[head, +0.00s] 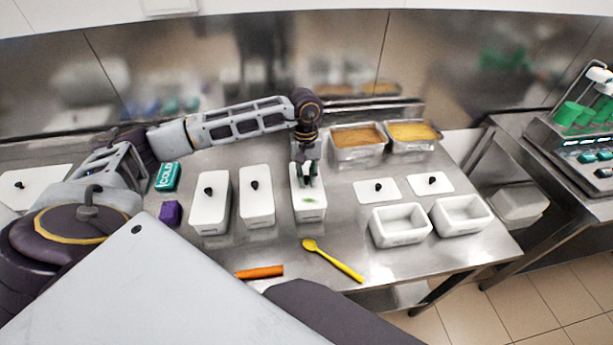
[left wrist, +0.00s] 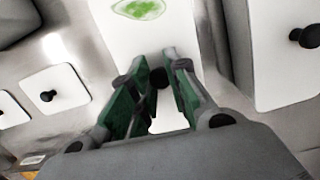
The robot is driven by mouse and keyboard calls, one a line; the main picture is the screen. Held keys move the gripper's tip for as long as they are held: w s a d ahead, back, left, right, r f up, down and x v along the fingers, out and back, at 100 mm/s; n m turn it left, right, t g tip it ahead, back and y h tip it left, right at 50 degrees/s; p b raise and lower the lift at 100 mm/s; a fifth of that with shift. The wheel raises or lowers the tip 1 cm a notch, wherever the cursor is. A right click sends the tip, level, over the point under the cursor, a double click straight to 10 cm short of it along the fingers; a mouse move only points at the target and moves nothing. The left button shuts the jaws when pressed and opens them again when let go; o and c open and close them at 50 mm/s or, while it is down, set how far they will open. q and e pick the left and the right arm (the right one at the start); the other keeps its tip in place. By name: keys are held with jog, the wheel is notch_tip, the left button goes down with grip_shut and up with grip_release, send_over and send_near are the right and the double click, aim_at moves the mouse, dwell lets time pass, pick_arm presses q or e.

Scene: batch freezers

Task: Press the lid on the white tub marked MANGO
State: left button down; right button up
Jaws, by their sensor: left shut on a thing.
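My left gripper (head: 306,178) reaches down from above onto the third white tub (head: 310,213) in the row, near its far end. In the left wrist view, its green-padded fingers (left wrist: 158,82) close around a small black knob on a white lid (left wrist: 125,42). A green patch marks the lid, and it also shows in the head view. The lid appears to lie on the tub, but I cannot tell if it is fully seated. The markings on the tub fronts are too small to read, so I cannot tell which one says MANGO. My right gripper is not in view.
Two lidded white tubs (head: 210,207) (head: 257,204) stand to the left. Two open white tubs (head: 400,229) (head: 463,218) stand right, with loose lids (head: 390,194) (head: 442,188) behind. Filled metal pans (head: 358,154) stand at the back. A yellow spoon (head: 335,262) and orange stick (head: 259,272) lie in front.

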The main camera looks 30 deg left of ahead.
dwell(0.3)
pick_arm(q)
jog(key=c, duration=1.3)
grip_release()
jog(key=shift+o, duration=0.2)
jog(key=o, duration=0.5)
jog(key=shift+c, duration=0.2)
jog(key=shift+r+p, duration=0.7)
jog(key=shift+r, duration=1.15)
jog(key=shift+r+p, duration=0.6)
jog(key=shift+r, duration=1.05)
